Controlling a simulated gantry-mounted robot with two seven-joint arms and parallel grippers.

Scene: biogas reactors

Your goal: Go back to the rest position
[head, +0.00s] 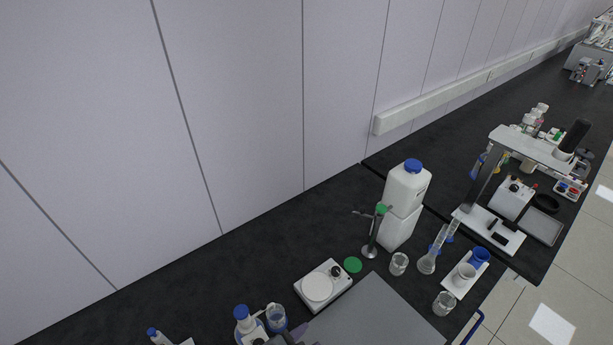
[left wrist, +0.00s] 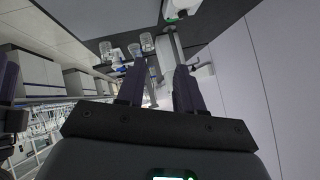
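My left gripper shows in the left wrist view (left wrist: 157,78). Its two dark purple fingers stand apart with nothing held between them. In the head view, a dark purple gripper tip (head: 297,334) shows at the bottom edge, close to the bench front and a blue-capped bottle; most of the gripper is out of frame. Another purple finger and dark part (left wrist: 9,85) show at the left edge of the left wrist view, cut off. I cannot tell whether this belongs to my right gripper or whether it is open.
A black bench (head: 200,270) runs along a panelled wall (head: 245,120). It holds a white stirrer plate (head: 323,286), blue-ringed beaker (head: 276,317), blue-capped bottle (head: 243,322), white canister (head: 405,190), green-topped stand (head: 375,232), glassware (head: 399,263) and grey mat (head: 365,318).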

